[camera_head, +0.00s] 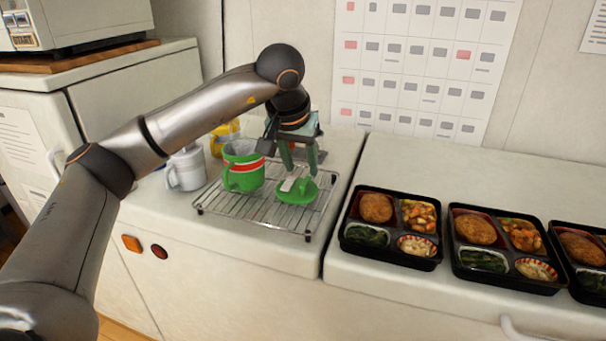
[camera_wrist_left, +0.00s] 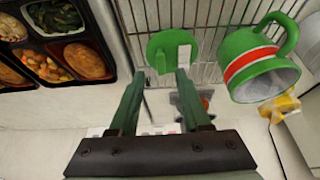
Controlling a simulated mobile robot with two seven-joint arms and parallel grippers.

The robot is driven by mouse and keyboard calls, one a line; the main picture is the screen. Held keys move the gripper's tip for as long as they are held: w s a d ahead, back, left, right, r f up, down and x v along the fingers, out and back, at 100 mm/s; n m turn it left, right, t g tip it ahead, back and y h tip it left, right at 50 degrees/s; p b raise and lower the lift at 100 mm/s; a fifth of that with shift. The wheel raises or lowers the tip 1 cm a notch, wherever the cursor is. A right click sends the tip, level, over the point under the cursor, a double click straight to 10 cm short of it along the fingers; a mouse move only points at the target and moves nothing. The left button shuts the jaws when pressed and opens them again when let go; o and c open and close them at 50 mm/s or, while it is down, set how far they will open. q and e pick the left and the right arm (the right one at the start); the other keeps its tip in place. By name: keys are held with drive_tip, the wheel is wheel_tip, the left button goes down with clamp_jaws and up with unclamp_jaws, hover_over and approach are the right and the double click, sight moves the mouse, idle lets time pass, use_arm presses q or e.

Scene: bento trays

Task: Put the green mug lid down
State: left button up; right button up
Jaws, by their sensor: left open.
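The green mug lid (camera_head: 297,193) lies on the wire rack (camera_head: 246,217), to the right of the green mug (camera_head: 243,172) with its red and white band. My left gripper (camera_head: 297,172) is just above the lid, its fingers apart. In the left wrist view the green lid (camera_wrist_left: 171,48) shows beyond the open fingertips (camera_wrist_left: 160,75), which hold nothing. The green mug (camera_wrist_left: 262,62) is to the right there, on the rack (camera_wrist_left: 210,15). Whether a fingertip touches the lid I cannot tell. My right gripper is not in view.
A white mug (camera_head: 186,169) stands left of the rack, and a yellow item (camera_head: 226,134) is behind the green mug. Several black bento trays (camera_head: 391,257) with food fill the counter to the right. A sheet with a printed grid (camera_head: 425,60) hangs on the wall behind.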

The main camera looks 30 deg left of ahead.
use_arm(q)
drive_tip(key=v, duration=0.6)
drive_tip(key=shift+s+r+p, duration=0.2)
drive_tip(key=shift+r+p, duration=0.1)
drive_tip(key=shift+p, duration=0.05)
drive_tip(key=shift+f, duration=0.1)
